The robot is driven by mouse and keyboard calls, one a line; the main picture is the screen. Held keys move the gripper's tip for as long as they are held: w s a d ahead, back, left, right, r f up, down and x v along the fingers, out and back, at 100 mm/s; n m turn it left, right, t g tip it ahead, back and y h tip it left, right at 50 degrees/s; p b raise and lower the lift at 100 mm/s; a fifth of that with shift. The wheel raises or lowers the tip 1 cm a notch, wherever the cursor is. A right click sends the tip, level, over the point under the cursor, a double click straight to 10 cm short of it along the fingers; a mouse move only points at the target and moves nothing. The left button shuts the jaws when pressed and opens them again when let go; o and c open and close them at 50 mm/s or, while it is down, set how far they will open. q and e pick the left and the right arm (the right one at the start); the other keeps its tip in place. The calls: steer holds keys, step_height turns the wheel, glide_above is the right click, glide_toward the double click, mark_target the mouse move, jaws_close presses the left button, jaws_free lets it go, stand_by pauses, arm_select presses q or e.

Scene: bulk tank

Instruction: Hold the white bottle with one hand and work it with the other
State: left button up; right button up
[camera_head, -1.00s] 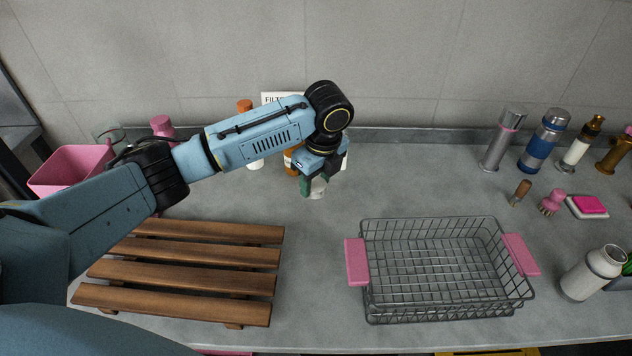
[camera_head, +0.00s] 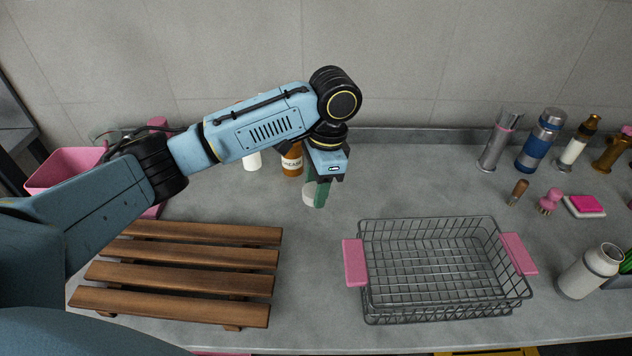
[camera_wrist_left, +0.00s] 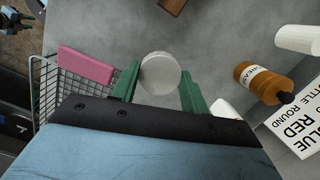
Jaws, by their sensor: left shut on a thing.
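My left gripper (camera_head: 316,194) hangs over the counter, left of the wire basket and in front of the back wall. Its green fingers are shut on a small white round thing, which I take for the white bottle (camera_head: 308,193). In the left wrist view the bottle (camera_wrist_left: 161,73) shows only as a pale round end between the fingers (camera_wrist_left: 160,88). One finger hides part of it in the head view. I cannot tell whether it touches the counter.
A wire basket (camera_head: 435,316) with pink handles stands right of centre, a wooden slatted rack (camera_head: 175,278) at left. A brown bottle (camera_head: 292,163) and a white container (camera_head: 252,161) stand behind my left arm. Several flasks and brushes are at right. Counter between rack and basket is clear.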

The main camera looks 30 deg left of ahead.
arm_select(q)
steer(key=n, duration=0.1)
steer(key=s+r+n, duration=0.1)
steer(key=n, duration=0.2)
steer(key=shift+s+d+r+n+h, duration=0.3)
steer(key=shift+s+d+n, duration=0.05)
steer(key=shift+s+n, duration=0.05)
steer(key=n, duration=0.1)
steer(key=s+r+n, duration=0.1)
steer(key=n, duration=0.1)
steer(key=s+n, duration=0.1)
steer(key=shift+d+r+n+g+h, duration=0.25)
steer(key=shift+d+n+g+h, duration=0.05)
steer(key=shift+n+h, duration=0.1)
